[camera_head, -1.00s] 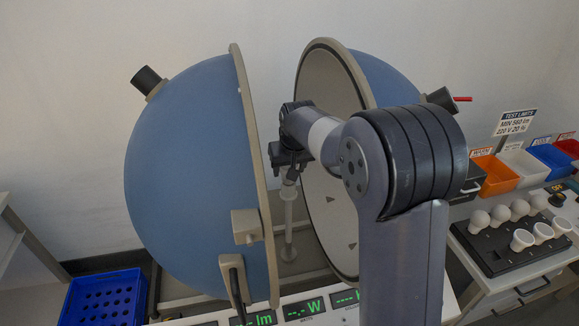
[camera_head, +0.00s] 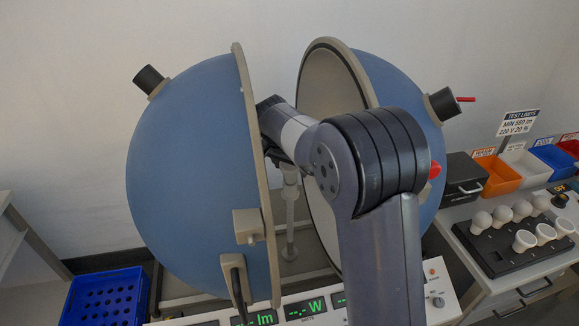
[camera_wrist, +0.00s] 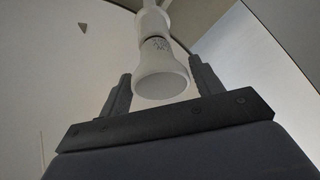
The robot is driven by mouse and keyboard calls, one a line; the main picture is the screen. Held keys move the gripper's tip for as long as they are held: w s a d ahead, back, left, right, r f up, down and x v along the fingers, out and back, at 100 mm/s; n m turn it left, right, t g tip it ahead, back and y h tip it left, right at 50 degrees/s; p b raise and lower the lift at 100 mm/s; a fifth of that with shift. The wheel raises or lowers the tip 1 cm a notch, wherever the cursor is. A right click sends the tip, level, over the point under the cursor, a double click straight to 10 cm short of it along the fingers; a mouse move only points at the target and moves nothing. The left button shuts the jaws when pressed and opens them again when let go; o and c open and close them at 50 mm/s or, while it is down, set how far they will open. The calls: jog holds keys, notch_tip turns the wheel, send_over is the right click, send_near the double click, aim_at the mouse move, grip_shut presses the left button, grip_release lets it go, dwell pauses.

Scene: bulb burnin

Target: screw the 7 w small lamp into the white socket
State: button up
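In the wrist view a white reflector-shaped lamp (camera_wrist: 160,80) with small dark print on its neck is lined up with the white socket (camera_wrist: 152,20) at the top. Its neck end meets the socket; how deep it sits I cannot tell. My gripper (camera_wrist: 161,70) is open, one finger on each side of the lamp, with visible gaps on both sides. The wattage of the lamp is not readable.
The blue left hemisphere (camera_head: 195,180) and right hemisphere (camera_head: 395,85) stand close on both sides of my arm. A meter panel (camera_head: 302,308) lies in front. Several white lamps stand on a dark tray (camera_head: 497,258) at right. A blue crate (camera_head: 105,300) stands at lower left.

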jog(key=o, duration=0.3)
jog(key=shift+o, duration=0.2)
jog(key=shift+s, duration=0.1)
notch_tip(320, 180, up, 10)
jog(key=shift+b, duration=0.5)
notch_tip(320, 180, down, 10)
jog(key=shift+f+p, duration=0.1)
jog(key=shift+p, duration=0.5)
jog(key=shift+n+y, duration=0.4)
jog(key=shift+n, duration=0.7)
jog(key=shift+s+d+n+y, duration=0.1)
jog(key=shift+n+y, duration=0.4)
jog(key=shift+n, duration=0.8)
